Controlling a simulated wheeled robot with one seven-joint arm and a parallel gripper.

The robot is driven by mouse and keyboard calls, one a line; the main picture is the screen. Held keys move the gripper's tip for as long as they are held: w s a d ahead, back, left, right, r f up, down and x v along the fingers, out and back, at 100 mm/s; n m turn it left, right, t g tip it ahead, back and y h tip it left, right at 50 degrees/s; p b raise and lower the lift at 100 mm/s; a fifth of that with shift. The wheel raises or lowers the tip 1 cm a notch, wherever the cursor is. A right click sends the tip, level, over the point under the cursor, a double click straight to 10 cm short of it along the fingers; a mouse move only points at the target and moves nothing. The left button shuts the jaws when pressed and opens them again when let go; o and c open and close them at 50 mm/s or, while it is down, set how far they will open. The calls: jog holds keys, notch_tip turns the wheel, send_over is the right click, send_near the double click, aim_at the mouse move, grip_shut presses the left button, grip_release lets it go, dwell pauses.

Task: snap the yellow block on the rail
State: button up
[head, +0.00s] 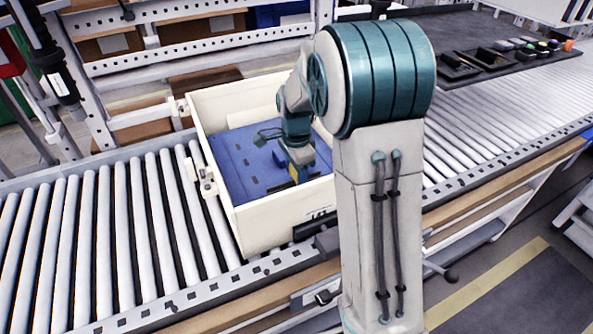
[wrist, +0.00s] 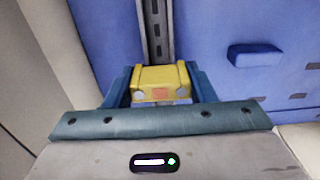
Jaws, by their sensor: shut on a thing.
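The yellow block (wrist: 160,78) is between the two blue fingers of my gripper (wrist: 157,88) in the wrist view. My gripper is shut on it. A dark slotted metal rail (wrist: 157,30) runs up the picture from right behind the block, on a blue panel. I cannot tell whether the block touches the rail. In the head view my gripper (head: 299,172) is low inside the cream box, near its right wall, with a bit of yellow block (head: 294,173) showing. My arm hides part of the box there, and the rail cannot be made out in that view.
The cream box (head: 285,238) stands on a roller conveyor (head: 120,235). Its blue panel (head: 235,175) has small slots, and a raised blue piece (wrist: 255,55) is right of the rail. A dark tray (head: 480,60) with small parts is at the back right. The box walls stand close around my gripper.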

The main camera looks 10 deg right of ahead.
jog(key=shift+f+b, duration=0.45)
jog(key=shift+f, duration=0.45)
dwell(1.8)
jog(key=o, duration=1.2)
notch_tip(320, 180, up, 14)
jog(key=shift+f+p, duration=0.1)
jog(key=shift+p, duration=0.55)
jog(key=s+r+n+t+p, duration=0.1)
jog(key=s+n+p, duration=0.1)
jog(key=s+n, duration=0.3)
jog(key=s+r+n+t+p, duration=0.1)
jog(key=s+n+p, duration=0.1)
jog(key=s+n, duration=0.3)
jog(key=s+r+n+p, duration=0.1)
jog(key=s+n, duration=0.4)
jog(key=s, duration=0.7)
jog(key=shift+r+t+p, duration=0.4)
jog(key=shift+r, duration=0.1)
